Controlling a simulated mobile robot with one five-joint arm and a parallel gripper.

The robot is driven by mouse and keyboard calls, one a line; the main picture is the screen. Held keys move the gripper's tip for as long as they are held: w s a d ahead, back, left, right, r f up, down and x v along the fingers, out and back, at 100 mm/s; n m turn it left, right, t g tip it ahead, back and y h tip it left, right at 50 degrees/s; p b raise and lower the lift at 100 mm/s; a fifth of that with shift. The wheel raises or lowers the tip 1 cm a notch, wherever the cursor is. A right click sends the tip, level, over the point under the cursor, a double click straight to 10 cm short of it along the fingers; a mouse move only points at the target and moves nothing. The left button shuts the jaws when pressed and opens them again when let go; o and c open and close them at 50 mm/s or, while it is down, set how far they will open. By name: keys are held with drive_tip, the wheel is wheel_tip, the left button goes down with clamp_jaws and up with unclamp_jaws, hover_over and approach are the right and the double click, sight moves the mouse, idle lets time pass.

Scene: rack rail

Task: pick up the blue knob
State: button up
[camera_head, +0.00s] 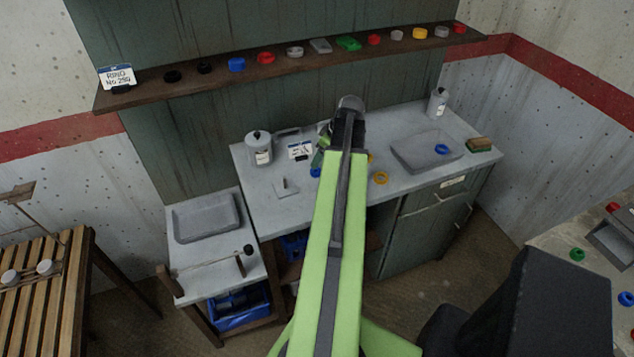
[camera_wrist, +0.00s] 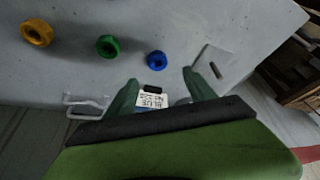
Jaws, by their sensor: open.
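The blue knob (camera_wrist: 156,61) sits on the grey countertop in the wrist view, a short way beyond my fingertips and roughly between their lines. In the head view a small blue piece (camera_head: 315,172), likely the same knob, shows on the counter just left of my arm. My gripper (camera_wrist: 161,80) is open and empty, its two dark green fingers spread apart. A white label card (camera_wrist: 151,100) reading "BLUE" on its top line shows between the fingers. In the head view my arm mostly hides the gripper.
A green knob (camera_wrist: 108,46) and a yellow ring (camera_wrist: 36,32) lie beside the blue knob. A flat plate (camera_wrist: 214,66) lies on its other side. A canister (camera_head: 258,148) and a sink basin (camera_head: 400,158) stand on the counter. A shelf (camera_head: 210,82) of coloured pieces runs above.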

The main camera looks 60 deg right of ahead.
sight(317, 169)
drive_tip(key=b+x, duration=0.1)
drive_tip(key=x, duration=0.2)
drive_tip(key=b+x, duration=0.5)
drive_tip(key=shift+s+d+f, duration=0.15)
drive_tip(key=shift+s, duration=0.2)
drive_tip(key=shift+w+f, duration=0.1)
drive_tip(key=shift+w, duration=0.05)
clamp_jaws()
